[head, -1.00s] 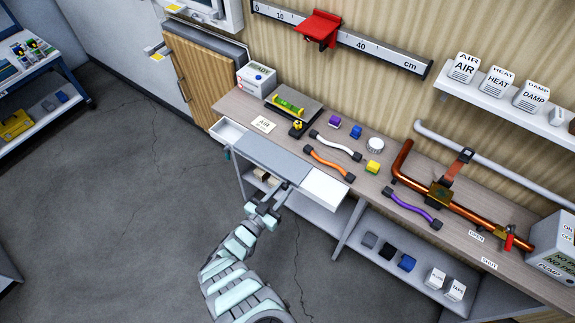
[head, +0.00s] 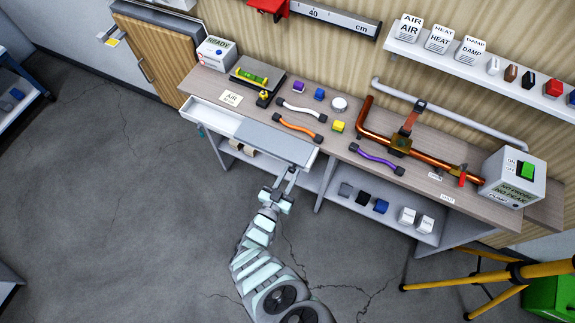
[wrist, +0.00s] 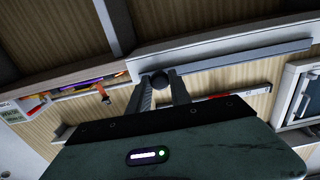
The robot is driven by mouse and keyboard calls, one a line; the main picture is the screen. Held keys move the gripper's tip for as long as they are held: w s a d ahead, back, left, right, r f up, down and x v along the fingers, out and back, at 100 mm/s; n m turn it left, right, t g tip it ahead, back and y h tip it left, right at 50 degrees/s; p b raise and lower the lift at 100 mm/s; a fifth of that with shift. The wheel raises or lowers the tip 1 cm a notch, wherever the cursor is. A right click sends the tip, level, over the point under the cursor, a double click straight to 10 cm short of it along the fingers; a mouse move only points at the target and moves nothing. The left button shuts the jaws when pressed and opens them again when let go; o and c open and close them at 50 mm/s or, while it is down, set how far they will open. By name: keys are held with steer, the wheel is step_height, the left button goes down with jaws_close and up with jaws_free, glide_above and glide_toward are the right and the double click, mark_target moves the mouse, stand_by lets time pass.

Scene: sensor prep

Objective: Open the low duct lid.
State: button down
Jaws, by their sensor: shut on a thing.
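The low duct (head: 211,118) is a long white trough along the front edge of the bench. Its flat grey lid (head: 276,143) covers the right part of the trough, and the left part shows open and white inside. My gripper (head: 289,179) is at the front of the lid near its right end, reaching up from below. In the wrist view, my gripper's fingers (wrist: 159,92) are shut on a dark round knob (wrist: 158,80) at the lid's edge. The fingers partly hide the knob.
A shelf under the bench holds small blocks. A yellow tripod (head: 500,275) stands at the lower right. The floor left of my arm is clear.

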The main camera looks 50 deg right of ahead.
steer(key=c, duration=1.2)
jaws_free()
steer(key=p+v, duration=0.1)
steer(key=v, duration=0.9)
steer(key=shift+s+a, duration=0.15)
steer(key=shift+a, duration=0.2)
steer(key=shift+r, duration=0.1)
